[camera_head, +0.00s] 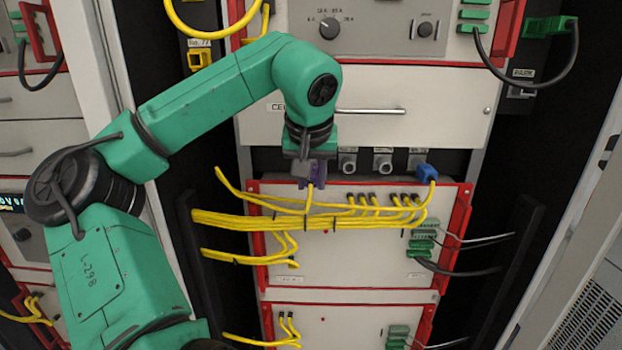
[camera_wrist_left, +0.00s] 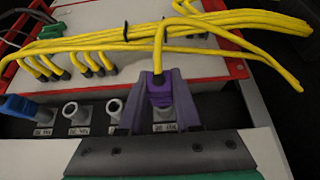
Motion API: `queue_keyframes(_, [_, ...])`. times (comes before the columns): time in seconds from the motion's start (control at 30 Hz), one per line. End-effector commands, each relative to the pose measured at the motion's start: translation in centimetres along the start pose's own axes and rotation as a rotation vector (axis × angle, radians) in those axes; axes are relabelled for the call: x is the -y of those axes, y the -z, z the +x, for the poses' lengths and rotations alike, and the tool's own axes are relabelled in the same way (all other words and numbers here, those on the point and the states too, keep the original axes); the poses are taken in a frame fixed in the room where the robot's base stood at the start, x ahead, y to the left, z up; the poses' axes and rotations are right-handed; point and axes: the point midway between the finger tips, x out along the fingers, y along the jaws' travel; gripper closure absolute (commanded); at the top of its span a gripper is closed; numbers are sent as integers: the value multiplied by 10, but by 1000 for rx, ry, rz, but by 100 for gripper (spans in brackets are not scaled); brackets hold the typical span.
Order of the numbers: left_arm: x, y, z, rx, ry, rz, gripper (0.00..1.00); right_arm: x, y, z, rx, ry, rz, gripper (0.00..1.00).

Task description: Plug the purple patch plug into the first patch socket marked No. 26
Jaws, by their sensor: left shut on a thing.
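The purple patch plug (camera_head: 321,171) is held by my left gripper (camera_head: 309,180) at the left end of the socket row. In the left wrist view the plug (camera_wrist_left: 160,92) sits between the two fingers of the left gripper (camera_wrist_left: 158,98), with a yellow cable leaving it. A grey socket part and a label (camera_wrist_left: 165,127) show between the fingers below the plug. I cannot tell whether the plug is seated or just in front. Two bare grey sockets (camera_head: 347,162) (camera_head: 382,162) stand to its right. The labels are too small to read surely. My right gripper is not in view.
A blue plug (camera_head: 427,171) sits at the right end of the row. A thick bundle of yellow cables (camera_head: 330,222) crosses just below. A white drawer front with a bar handle (camera_head: 370,111) is above, and red rails (camera_head: 459,238) flank the lower panel.

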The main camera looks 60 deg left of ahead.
Motion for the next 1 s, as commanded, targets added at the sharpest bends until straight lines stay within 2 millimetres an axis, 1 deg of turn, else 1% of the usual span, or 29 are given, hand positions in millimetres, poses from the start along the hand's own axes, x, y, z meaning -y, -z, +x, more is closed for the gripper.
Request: queue_keyframes(1.0, [0,14,7,0,-1,0,99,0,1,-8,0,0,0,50])
